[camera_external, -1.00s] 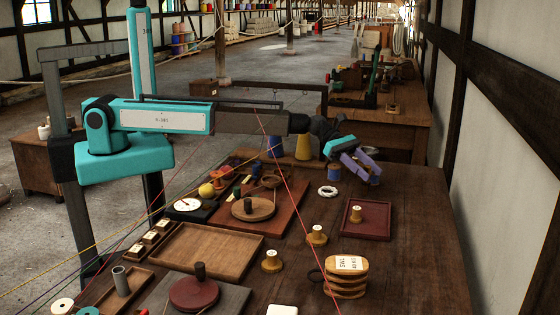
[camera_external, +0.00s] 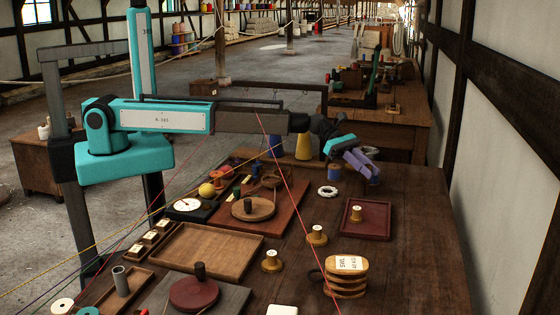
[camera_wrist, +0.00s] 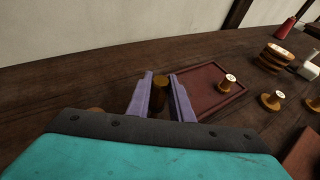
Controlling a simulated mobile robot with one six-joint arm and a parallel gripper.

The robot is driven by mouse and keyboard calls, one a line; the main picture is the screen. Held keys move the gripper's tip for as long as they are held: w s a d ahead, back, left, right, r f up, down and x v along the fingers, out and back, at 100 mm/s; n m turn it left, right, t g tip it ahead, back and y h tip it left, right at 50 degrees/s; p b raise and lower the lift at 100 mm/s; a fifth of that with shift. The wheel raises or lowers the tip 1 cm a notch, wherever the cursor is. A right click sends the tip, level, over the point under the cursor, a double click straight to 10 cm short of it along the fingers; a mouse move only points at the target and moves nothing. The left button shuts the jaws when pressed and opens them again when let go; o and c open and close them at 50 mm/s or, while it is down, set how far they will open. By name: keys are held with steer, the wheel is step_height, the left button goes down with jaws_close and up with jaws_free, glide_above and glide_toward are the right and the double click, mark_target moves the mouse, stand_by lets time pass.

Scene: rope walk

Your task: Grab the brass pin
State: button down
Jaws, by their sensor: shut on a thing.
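My gripper (camera_external: 366,168) has purple fingers and is low over the far right part of the table in the external view. In the wrist view my gripper (camera_wrist: 163,85) has a small brownish-gold upright piece between its fingers, which I take to be the brass pin (camera_wrist: 160,82). The fingers are shut on it, and their sides partly cover it. I cannot make out the pin in the external view. Whether it touches the table is not clear.
A dark red tray (camera_external: 373,230) with a spool on it lies close by. A white ring (camera_external: 327,191) and a blue spool (camera_external: 334,172) are left of the gripper. A stack of wooden pieces (camera_external: 346,275) stands nearer. The table's far right is mostly bare.

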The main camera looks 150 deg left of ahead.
steer(key=shift+r+b, duration=0.35)
steer(key=shift+r, duration=1.15)
steer(key=shift+s+d+r, duration=0.1)
steer(key=shift+s+d, duration=0.1)
steer(key=shift+d, duration=0.1)
steer(key=s+d+r+b, duration=0.1)
steer(key=s+d+b, duration=0.1)
steer(key=s+d, duration=0.8)
steer(key=shift+d+r, duration=0.25)
steer(key=shift+d, duration=0.6)
